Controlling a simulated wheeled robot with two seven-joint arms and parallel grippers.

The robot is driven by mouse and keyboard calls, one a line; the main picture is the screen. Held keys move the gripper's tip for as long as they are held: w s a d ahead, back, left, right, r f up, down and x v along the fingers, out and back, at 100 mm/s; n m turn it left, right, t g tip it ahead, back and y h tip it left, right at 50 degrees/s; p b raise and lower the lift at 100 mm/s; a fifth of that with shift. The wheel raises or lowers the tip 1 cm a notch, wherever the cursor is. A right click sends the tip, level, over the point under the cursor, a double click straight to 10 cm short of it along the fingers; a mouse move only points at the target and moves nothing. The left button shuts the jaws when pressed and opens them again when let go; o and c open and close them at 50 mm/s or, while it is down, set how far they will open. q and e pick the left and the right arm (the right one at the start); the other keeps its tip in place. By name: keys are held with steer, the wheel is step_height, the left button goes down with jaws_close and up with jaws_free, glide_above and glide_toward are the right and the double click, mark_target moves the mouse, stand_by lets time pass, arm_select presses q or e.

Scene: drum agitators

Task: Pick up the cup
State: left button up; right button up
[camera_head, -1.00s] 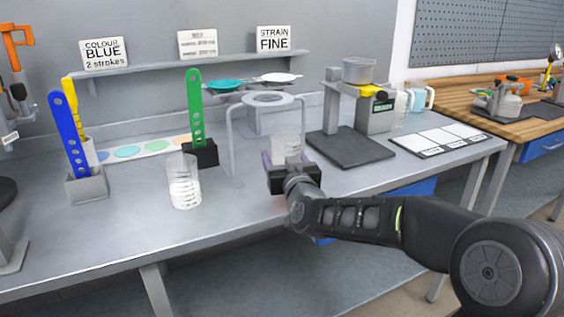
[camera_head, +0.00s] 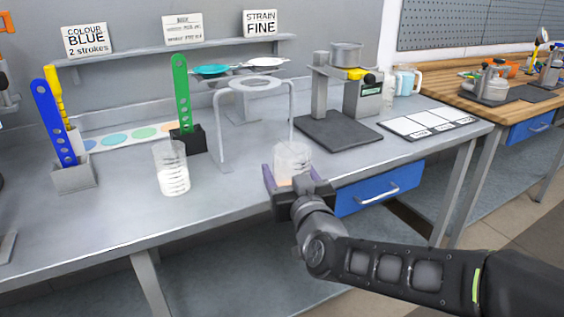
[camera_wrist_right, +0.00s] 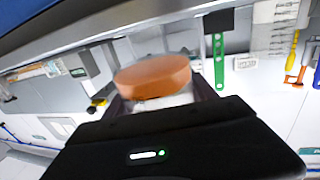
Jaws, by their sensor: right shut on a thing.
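My right gripper (camera_head: 297,178) is shut on a clear cup (camera_head: 292,158) at the front edge of the grey bench. In the right wrist view the cup sits between the fingers, and an orange-brown round surface (camera_wrist_right: 153,76) shows at it. A second clear cup (camera_head: 171,169) with dark marks and white contents stands upright on the bench to the left, apart from the gripper. My left gripper is not in view.
A grey stand with a ring (camera_head: 255,84) is just behind the held cup. Blue (camera_head: 55,120) and green (camera_head: 182,95) perforated paddles stand in holders at left. A dark-based machine (camera_head: 338,131) is at right. A blue drawer (camera_head: 380,189) is below the bench.

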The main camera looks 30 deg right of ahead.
steer(key=shift+b+v, duration=0.4)
steer(key=shift+v, duration=0.4)
steer(key=shift+b+v, duration=0.6)
steer(key=shift+v, duration=0.35)
